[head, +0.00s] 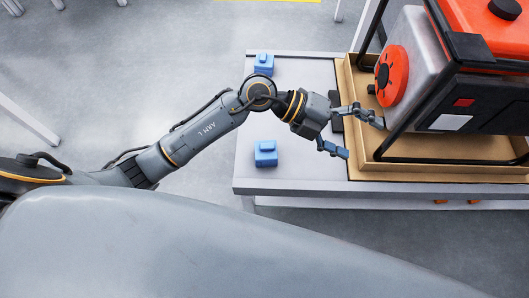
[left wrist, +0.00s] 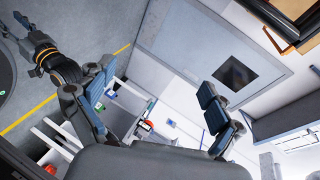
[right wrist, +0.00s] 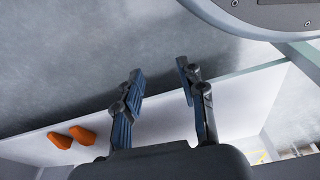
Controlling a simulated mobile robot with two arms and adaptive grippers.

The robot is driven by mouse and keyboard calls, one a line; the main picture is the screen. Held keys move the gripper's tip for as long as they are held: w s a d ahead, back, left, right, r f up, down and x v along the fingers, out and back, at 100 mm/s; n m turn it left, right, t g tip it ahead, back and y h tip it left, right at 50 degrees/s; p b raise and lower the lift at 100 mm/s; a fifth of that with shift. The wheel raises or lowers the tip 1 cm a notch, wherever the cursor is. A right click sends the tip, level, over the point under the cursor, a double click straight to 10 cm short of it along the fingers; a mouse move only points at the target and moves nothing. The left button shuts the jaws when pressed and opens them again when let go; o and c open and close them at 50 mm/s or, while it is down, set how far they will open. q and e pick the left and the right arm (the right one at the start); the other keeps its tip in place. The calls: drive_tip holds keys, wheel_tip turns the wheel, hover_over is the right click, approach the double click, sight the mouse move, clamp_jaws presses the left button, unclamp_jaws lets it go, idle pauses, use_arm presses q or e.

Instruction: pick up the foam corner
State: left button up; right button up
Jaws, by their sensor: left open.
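A dark, flat piece, which looks like the foam corner (head: 337,112), lies on the pale pallet top beside the cardboard tray. In the left wrist view the fingers (left wrist: 157,78) stand wide apart, with the dark square beyond the right finger. My right gripper (right wrist: 160,67) is open and empty, away from the table.
A generator with a black frame (head: 400,125) and orange parts stands in the cardboard tray (head: 440,172), close to my left fingers. Two blue blocks (head: 264,63) (head: 265,153) sit on the pallet's left side. Orange pieces (right wrist: 68,137) show on a white side in the right wrist view.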

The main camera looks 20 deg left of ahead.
use_arm(q)
drive_tip(key=w+a+f+y, duration=0.2)
drive_tip(key=a+f+y, duration=0.5)
drive_tip(key=a+f, duration=0.15)
drive_tip(key=n+y+b, duration=0.2)
drive_tip(key=y, duration=0.5)
hover_over(266, 147)
drive_tip(key=f, duration=1.1)
drive_tip(key=shift+w, duration=0.2)
drive_tip(key=f, duration=0.4)
drive_tip(key=shift+s+f+b, duration=0.2)
drive_tip(key=shift+f+b, duration=0.1)
drive_tip(key=shift+f, duration=0.55)
drive_tip(key=c, duration=1.1)
use_arm(e)
drive_tip(key=w+r, duration=0.3)
drive_tip(key=r, duration=0.5)
drive_tip(key=shift+w+a+t, duration=0.25)
drive_tip(key=shift+t, duration=0.05)
